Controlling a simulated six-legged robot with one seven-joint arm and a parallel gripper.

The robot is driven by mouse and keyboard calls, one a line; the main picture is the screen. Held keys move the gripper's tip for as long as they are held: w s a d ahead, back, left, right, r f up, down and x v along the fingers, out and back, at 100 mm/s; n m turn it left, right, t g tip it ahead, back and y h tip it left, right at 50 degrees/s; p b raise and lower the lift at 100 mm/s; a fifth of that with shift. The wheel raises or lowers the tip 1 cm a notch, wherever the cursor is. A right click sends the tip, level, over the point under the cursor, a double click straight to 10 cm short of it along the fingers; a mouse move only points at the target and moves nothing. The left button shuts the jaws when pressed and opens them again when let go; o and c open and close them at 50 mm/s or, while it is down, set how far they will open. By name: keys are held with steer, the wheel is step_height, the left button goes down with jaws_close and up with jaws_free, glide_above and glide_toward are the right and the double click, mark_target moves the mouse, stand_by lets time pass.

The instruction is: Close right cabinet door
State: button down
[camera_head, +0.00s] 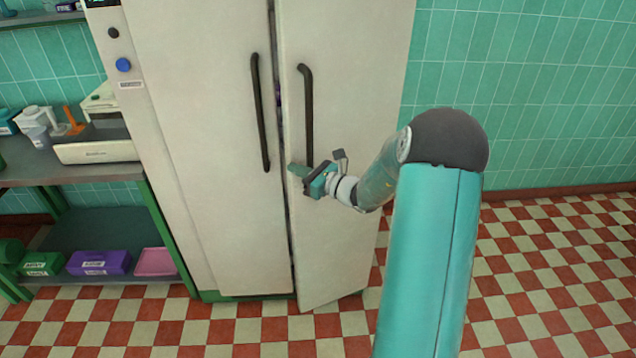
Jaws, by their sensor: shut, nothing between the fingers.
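The right cabinet door (345,95) is a tall cream panel with a long dark vertical handle (308,115). It stands slightly ajar: a narrow dark gap runs between it and the left door (205,150), and its lower edge juts forward of the left door's. The left door looks shut and has its own dark handle (260,112). My gripper (293,172) is shut and empty. It is at the door's free edge, by the lower end of the right handle. I cannot tell whether it touches the door.
A metal shelf unit (75,178) stands left of the cabinet, with a white device (95,152) on top and a purple box (98,262) and a pink tray (157,262) below. Checkered floor (540,260) is clear at the right. A green tiled wall (530,95) stands behind.

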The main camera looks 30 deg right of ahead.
steer(key=w, duration=0.2)
steer(key=w+d+m+h, duration=0.1)
steer(key=w, duration=0.1)
steer(key=w+d+h, duration=0.1)
steer(key=w, duration=0.2)
steer(key=shift+w+t, duration=0.1)
steer(key=shift+t, duration=0.3)
steer(key=shift+w+d+m+h, duration=0.2)
steer(key=shift+w+m+h, duration=0.1)
steer(key=shift+w+m, duration=0.1)
steer(key=shift+w+a, duration=0.15)
steer(key=shift+a, duration=0.25)
